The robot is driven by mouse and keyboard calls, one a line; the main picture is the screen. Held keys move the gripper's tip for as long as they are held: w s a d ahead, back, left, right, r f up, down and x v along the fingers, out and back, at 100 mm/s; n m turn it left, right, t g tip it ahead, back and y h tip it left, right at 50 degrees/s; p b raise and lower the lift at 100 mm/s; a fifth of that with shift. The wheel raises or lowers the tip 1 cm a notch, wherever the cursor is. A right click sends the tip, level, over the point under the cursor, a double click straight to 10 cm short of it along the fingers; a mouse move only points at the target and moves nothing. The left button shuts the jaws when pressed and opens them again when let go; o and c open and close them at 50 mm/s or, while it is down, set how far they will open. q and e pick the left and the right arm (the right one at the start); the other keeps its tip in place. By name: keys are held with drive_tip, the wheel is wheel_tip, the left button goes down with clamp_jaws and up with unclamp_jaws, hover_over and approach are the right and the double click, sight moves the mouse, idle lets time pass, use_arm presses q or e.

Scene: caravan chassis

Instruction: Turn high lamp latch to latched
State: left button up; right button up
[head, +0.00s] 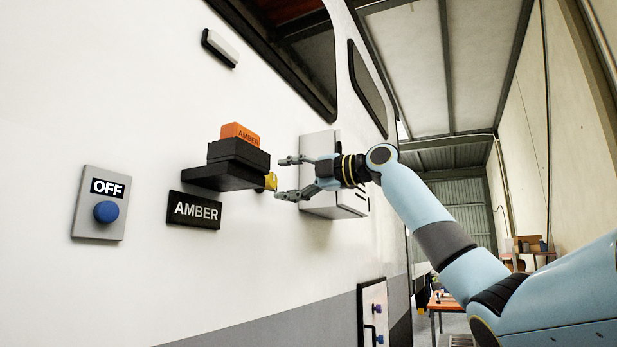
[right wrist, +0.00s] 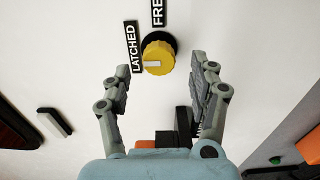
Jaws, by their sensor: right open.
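The lamp latch is a round yellow knob (right wrist: 158,55) on the white wall, with a white pointer mark. In the right wrist view, a LATCHED label (right wrist: 131,47) stands left of it and a FREE label (right wrist: 158,12) above it. The mark lies on the knob's lower left, towards the LATCHED side. My left gripper is not in view.
An orange AMBER block (head: 240,133) sits in the black holder left of my right gripper. Below is an AMBER plate (head: 194,210). Further left is a panel with a blue button (head: 106,212) and an OFF sign. A white box (head: 320,205) is on the wall behind the gripper.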

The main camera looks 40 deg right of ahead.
drive_tip(key=v, duration=0.7)
drive_tip(key=shift+s, duration=0.2)
